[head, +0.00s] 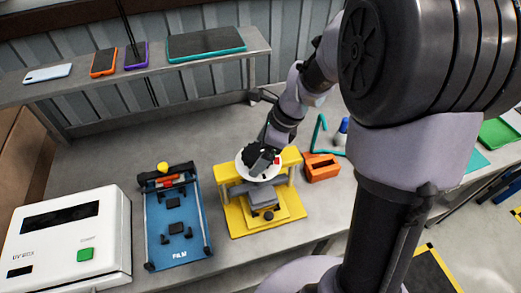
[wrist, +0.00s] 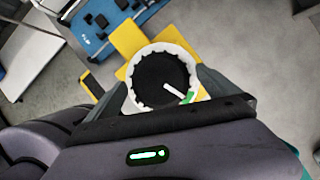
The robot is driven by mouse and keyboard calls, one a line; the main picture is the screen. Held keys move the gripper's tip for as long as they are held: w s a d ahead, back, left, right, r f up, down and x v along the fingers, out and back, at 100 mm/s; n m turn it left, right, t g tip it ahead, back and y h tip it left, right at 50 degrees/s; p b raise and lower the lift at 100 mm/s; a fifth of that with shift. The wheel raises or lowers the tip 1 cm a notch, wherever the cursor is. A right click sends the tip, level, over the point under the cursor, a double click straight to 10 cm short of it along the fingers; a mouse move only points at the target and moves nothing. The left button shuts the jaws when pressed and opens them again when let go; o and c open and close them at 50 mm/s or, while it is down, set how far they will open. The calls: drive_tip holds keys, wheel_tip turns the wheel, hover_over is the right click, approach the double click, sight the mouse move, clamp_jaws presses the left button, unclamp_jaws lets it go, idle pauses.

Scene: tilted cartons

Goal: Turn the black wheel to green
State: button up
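The black wheel (wrist: 158,77) has a notched edge and sits on a white round dial (wrist: 137,101), seen from above in the wrist view. Its white pointer (wrist: 173,94) points to the lower right, close to a green patch (wrist: 190,98) on the dial. My gripper (wrist: 161,82) is over the wheel with its grey fingers wide apart, one each side. White shows between the fingers and the wheel, so I see no clear contact. In the head view my gripper (head: 264,158) covers much of the white dial (head: 244,172); a red patch (head: 277,160) shows at its right.
The dial stands on a yellow fixture (head: 236,222). A blue film tray (head: 176,238) and a white box with a green button (head: 70,245) are to its left. An orange block (head: 322,168) is close on the right. A shelf with phones (head: 205,44) runs behind.

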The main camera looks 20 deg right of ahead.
drive_tip(key=shift+r, duration=0.1)
drive_tip(key=p+v, duration=0.5)
drive_tip(key=v, duration=1.2)
drive_tip(key=shift+s+d+r, duration=0.1)
